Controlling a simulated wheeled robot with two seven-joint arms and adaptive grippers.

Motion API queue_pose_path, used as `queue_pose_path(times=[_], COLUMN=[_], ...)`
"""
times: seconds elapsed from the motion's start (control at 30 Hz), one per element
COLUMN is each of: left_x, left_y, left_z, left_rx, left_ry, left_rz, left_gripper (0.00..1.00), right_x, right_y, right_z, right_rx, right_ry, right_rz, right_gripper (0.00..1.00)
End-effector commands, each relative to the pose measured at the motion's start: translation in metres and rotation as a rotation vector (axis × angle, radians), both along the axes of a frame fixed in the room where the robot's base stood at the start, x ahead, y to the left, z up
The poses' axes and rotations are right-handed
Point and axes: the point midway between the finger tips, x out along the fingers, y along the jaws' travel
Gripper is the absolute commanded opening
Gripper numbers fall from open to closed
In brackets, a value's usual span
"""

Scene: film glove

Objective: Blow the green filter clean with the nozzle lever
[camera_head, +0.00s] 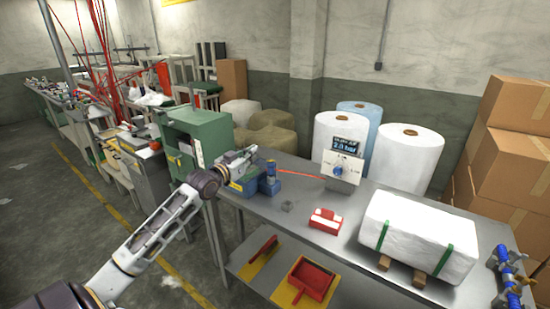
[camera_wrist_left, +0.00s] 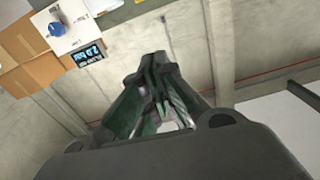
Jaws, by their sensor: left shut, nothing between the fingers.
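My left gripper (camera_head: 252,152) is shut and empty above the left end of the metal table, at the end of the arm coming in from the left. In the left wrist view its closed fingers (camera_wrist_left: 158,65) come together in the middle. Just below and beside it stands a blue device (camera_head: 270,180) on a blue block with a yellow label (camera_head: 240,186); a thin red hose runs right from it. I cannot tell which part is the nozzle lever, as the gripper partly hides this spot. I cannot make out a green filter. My right gripper is not in view.
A white panel with a blue knob (camera_head: 338,169) and a display reading 2.0 bar stands at the table's back. A red box (camera_head: 325,220) and a strapped white bale (camera_head: 418,235) lie on the table (camera_head: 345,250). A green cabinet (camera_head: 207,140) stands close behind the arm.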

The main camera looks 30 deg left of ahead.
Motion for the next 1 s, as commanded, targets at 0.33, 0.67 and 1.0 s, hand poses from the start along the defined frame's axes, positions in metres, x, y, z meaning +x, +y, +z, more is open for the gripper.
queue_pose_path(times=[0.33, 0.67, 1.0], left_x=[0.000, 0.001, 0.013], left_y=[-0.001, -0.001, -0.001], left_z=[-0.007, -0.007, -0.006], left_rx=[-0.041, -0.041, -0.042], left_ry=[0.030, 0.029, 0.028], left_rz=[-0.008, -0.008, -0.007], left_gripper=[0.00, 0.00, 0.00], right_x=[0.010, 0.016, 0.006], right_y=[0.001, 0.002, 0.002], right_z=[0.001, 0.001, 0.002], right_rx=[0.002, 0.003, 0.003], right_ry=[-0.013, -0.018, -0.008], right_rz=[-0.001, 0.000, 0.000], right_gripper=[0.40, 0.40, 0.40])
